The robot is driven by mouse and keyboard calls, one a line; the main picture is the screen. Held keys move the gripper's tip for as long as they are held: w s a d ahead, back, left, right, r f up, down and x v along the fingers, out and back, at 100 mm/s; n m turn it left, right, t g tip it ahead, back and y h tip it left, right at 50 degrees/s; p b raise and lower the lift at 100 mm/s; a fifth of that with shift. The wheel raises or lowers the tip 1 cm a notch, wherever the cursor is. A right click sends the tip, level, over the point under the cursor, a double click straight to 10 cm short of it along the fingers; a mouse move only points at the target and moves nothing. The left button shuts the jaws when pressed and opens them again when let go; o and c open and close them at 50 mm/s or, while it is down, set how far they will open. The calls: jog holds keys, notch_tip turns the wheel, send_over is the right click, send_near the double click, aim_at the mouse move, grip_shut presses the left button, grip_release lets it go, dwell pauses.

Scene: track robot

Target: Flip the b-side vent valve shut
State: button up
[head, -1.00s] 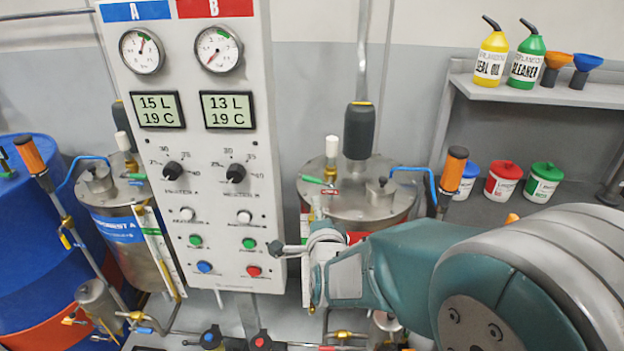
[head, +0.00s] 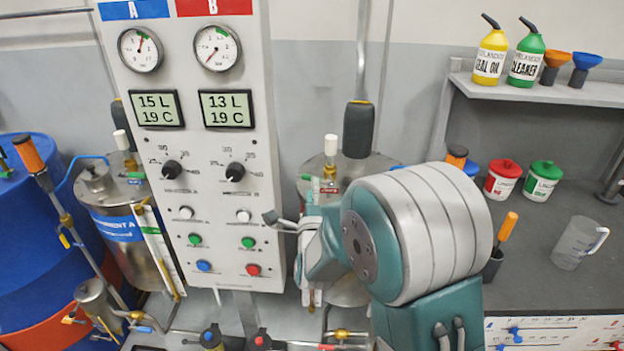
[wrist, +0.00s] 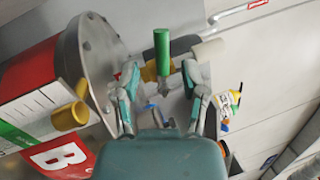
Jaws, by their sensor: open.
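The b-side vent valve sits on the lid of the steel B tank (head: 312,165), right of the panel. In the wrist view its green handle (wrist: 162,50) points up the picture, between and a little beyond my fingertips. A brass body (wrist: 151,70) and a white cylinder (wrist: 208,52) show beside it. In the head view the small green handle (head: 307,178) sticks out left below the white cylinder (head: 331,146). My gripper (wrist: 161,80) is open, with a finger on either side of the handle; I cannot tell whether either touches it. My arm hides much of the tank in the head view.
The panel (head: 205,130) with gauges and knobs stands close left of my gripper. A dark-gripped pipe (head: 358,130) rises behind the valve. The A tank (head: 120,225) is further left. A bench with a jug (head: 579,243) and tubs is on the right.

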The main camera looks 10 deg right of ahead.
jog(key=shift+x, duration=1.9)
grip_shut()
jog(key=shift+f+n+y, duration=0.3)
jog(key=shift+f+n, duration=0.05)
jog(key=shift+n, duration=0.6)
jog(key=shift+f+n+y, duration=0.3)
jog(key=shift+n, duration=0.65)
grip_release()
jog(key=shift+a, duration=0.1)
